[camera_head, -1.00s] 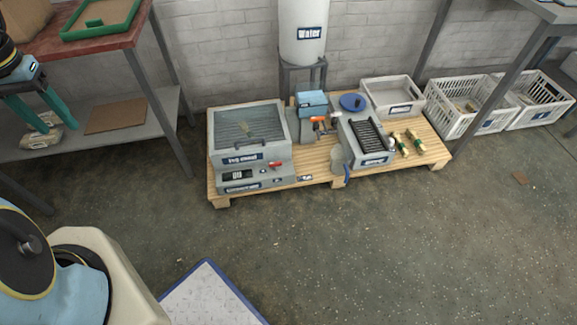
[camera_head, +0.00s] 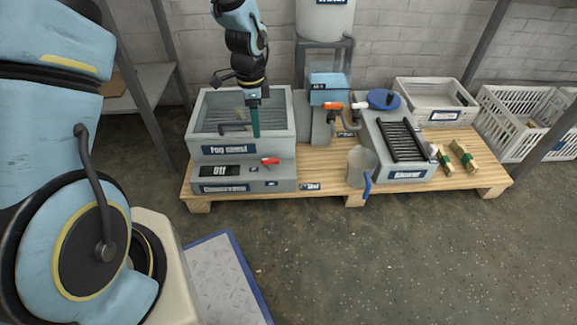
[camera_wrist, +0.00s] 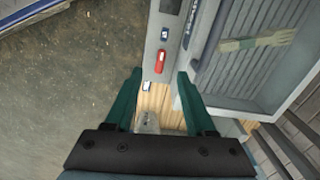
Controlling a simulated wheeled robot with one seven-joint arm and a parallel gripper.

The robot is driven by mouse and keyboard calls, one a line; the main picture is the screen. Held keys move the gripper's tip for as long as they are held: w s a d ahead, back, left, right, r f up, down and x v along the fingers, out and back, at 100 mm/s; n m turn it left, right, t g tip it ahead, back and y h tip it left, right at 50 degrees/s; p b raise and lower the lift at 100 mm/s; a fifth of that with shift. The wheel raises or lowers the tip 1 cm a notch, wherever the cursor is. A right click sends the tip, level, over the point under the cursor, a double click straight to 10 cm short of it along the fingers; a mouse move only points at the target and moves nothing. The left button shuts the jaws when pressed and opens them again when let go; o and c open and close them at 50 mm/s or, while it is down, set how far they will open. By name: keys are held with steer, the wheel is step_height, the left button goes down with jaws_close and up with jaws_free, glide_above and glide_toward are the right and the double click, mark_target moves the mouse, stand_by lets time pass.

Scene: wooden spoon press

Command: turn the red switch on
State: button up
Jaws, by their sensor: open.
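The small red switch (camera_head: 270,161) sits on the front panel of the grey box labelled "Fog" (camera_head: 192,125). A dark display (camera_head: 222,171) left of the switch seems to read "Off". In the wrist view the red switch (camera_wrist: 160,61) stands on the grey panel, just beyond the fingertips. My gripper (camera_head: 254,134) points down over the grey box, behind and above the switch in the head view. In the wrist view my gripper (camera_wrist: 158,80) has its two green fingers apart with nothing between them, not touching the switch.
The box stands on a wooden pallet (camera_head: 330,201). To its right are a blue-topped machine (camera_head: 329,90), a metal jug (camera_head: 361,166), a black-grated unit (camera_head: 401,140) and white crates (camera_head: 520,110). A water tank (camera_head: 325,18) stands behind. Floor in front is open.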

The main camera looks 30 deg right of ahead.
mark_target(270, 159)
steer(key=shift+m, duration=0.6)
steer(key=d+f+b, duration=0.1)
steer(key=f, duration=0.3)
steer(key=d+f+b, duration=0.1)
steer(key=f+b, duration=0.1)
steer(key=f, duration=0.3)
steer(key=d+f+b, duration=0.1)
steer(key=f+b, duration=0.1)
steer(key=f, duration=0.2)
steer(key=shift+s+d+f, duration=0.1)
steer(key=shift+s+f, duration=0.25)
steer(key=shift+f, duration=0.05)
steer(key=shift+c, duration=0.2)
jaws_close()
